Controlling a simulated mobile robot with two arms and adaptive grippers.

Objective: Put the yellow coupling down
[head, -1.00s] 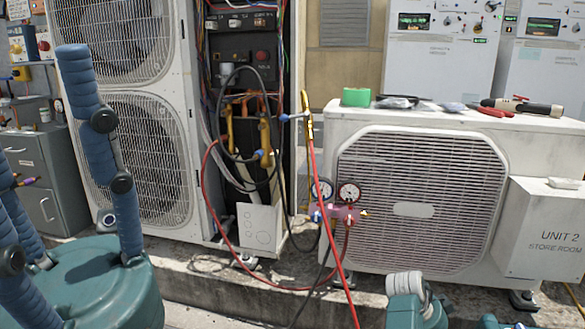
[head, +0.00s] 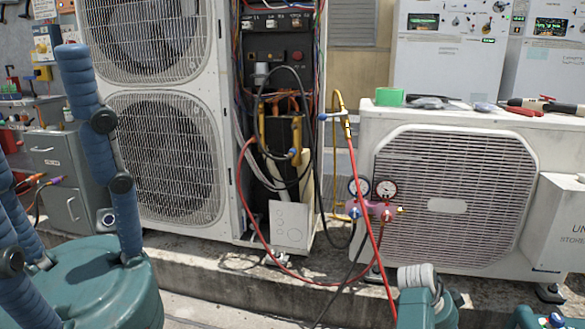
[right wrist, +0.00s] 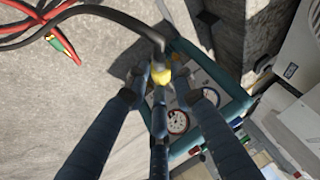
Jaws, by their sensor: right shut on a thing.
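The yellow coupling (right wrist: 161,73) is in the right wrist view, on the end of a thick black hose (right wrist: 110,14). My right gripper (right wrist: 163,82) is shut on it with its dark, blue-wrapped fingers around it. The coupling is seen from above, over or close to a teal-framed box with round gauges (right wrist: 178,121); I cannot tell if they touch. The coupling cannot be made out in the head view. My left gripper (head: 45,125) is at the left edge of the head view, its fingers spread and empty, partly cut off.
Red and black leads with a green piece (right wrist: 62,43) lie on the grey floor. A white unit (head: 450,185) with tools on top stands right. A concrete curb runs below.

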